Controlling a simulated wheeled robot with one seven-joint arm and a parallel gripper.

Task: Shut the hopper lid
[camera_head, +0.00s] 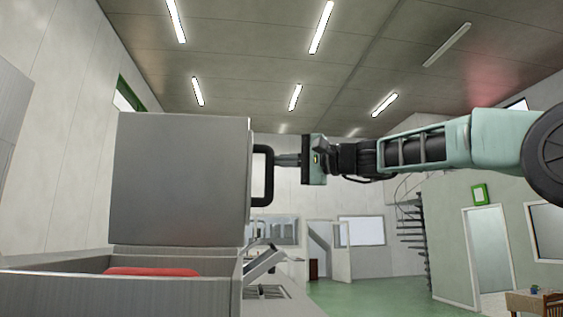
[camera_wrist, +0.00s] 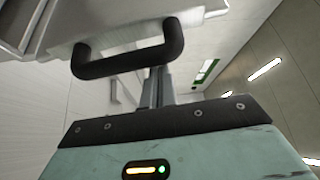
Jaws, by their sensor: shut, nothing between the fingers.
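The hopper lid (camera_head: 182,180) is a grey metal panel standing upright, open, at the back of the hopper (camera_head: 120,297). A black bar handle (camera_head: 263,177) sticks out from the lid's right side. My gripper (camera_head: 279,160) is shut and empty, reaching in from the right with its fingertips at the handle. In the wrist view the grey fingers (camera_wrist: 157,85) point at the black handle (camera_wrist: 130,58), whose bar crosses just beyond their tips. I cannot tell whether they touch it. The lid's edge (camera_wrist: 60,25) shows above the handle.
Something red (camera_head: 152,271) lies inside the open hopper. A grey machine part (camera_head: 264,264) stands just right of the hopper. Green floor (camera_head: 365,296) is open beyond. A spiral stair (camera_head: 412,235) and a small table (camera_head: 530,300) are farther off at the right.

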